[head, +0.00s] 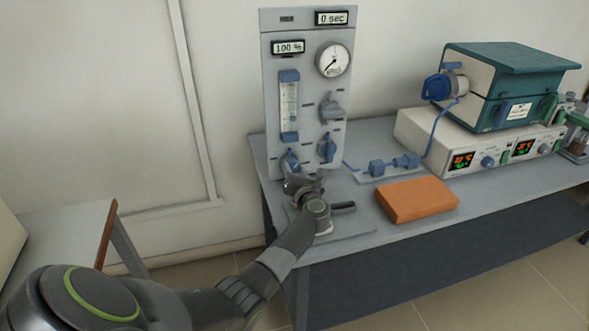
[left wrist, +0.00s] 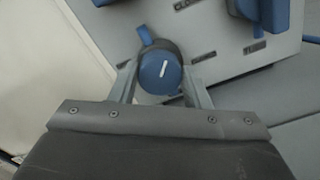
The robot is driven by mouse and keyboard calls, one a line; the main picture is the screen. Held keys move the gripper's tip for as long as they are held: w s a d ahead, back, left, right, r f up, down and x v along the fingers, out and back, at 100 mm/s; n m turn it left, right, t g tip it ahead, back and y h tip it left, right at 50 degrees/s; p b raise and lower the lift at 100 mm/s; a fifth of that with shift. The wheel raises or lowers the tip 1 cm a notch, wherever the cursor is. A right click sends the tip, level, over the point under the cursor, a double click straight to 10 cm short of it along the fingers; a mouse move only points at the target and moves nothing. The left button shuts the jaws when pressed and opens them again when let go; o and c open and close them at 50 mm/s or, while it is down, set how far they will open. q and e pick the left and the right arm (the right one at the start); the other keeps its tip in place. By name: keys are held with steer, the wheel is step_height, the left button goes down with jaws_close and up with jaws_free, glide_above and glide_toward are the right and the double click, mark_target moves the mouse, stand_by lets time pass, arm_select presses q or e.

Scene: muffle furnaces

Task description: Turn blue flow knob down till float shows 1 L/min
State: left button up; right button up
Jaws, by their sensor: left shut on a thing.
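The blue flow knob (left wrist: 160,73) has a white pointer line and sits low on the grey gas panel (head: 268,100). It also shows in the head view (head: 290,160), just above my gripper. My left gripper (left wrist: 160,92) is shut on the blue knob, one finger on each side; it also shows in the head view (head: 294,174). The flow tube (head: 289,105) with blue end caps is above the knob. Its float is too small to read. The panel displays read "100 %" (head: 288,47) and "0 sec" (head: 331,18). My right gripper is not in view.
A second blue knob (head: 327,148) is close to the right of the held one, with a grey valve (head: 332,108) and a round gauge (head: 333,59) above. An orange brick (head: 417,199) lies on the bench (head: 362,228). A teal-topped furnace (head: 510,82) stands at right.

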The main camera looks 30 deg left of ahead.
arm_select(q)
steer(key=o, duration=1)
steer(key=shift+d, duration=0.1)
steer(key=b+v, duration=0.1)
steer(key=v, duration=1.6)
steer(key=shift+s+d, duration=0.15)
steer(key=shift+d, duration=0.05)
